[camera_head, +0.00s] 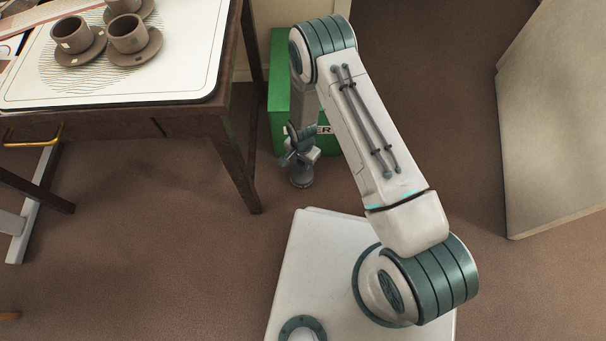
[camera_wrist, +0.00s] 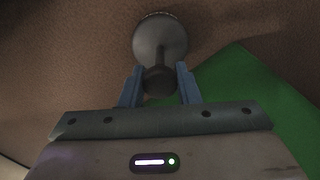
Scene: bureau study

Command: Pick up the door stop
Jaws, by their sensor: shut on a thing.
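The door stop (camera_wrist: 160,38) shows in the wrist view as a dark grey metal piece with a wide round base and a narrower stem ending in a knob. My gripper (camera_wrist: 159,82) has its two blue fingers on either side of the knob end, shut on it. In the head view the door stop (camera_head: 301,180) is upright at or close to the brown floor, below my gripper (camera_head: 300,158). I cannot tell whether its base touches the floor. My arm hides part of the area around it.
A green box (camera_head: 281,95) stands right behind the door stop; its green side (camera_wrist: 250,100) also shows in the wrist view. A wooden table (camera_head: 190,85) with cups on saucers (camera_head: 128,35) is at the left. A pale panel (camera_head: 555,120) stands at the right.

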